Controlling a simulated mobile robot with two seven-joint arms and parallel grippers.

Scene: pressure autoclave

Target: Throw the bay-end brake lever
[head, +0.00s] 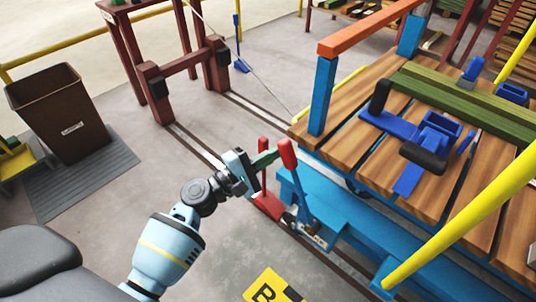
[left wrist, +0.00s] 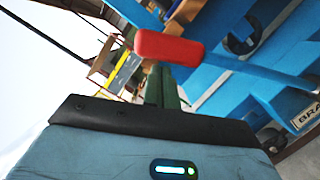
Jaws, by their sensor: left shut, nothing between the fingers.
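The brake lever has a red grip (head: 288,155) and a blue shaft that runs down to a labelled bracket (head: 313,235) at the near end of the blue cart. In the left wrist view the red grip (left wrist: 170,48) lies across the top of the fingers, and part of a "BRA…" label (left wrist: 306,114) shows at right. My left gripper (head: 272,157) is shut and empty, its green fingers beside the red grip on its left. I cannot tell whether they touch it. My right gripper is not in view.
The cart's wooden deck (head: 353,120) carries green beams and blue clamps with black handles. A yellow bar (head: 460,220) slants across the right. A red stop (head: 268,205) stands by the rail below my gripper. A brown bin (head: 62,112) stands left; the floor between is clear.

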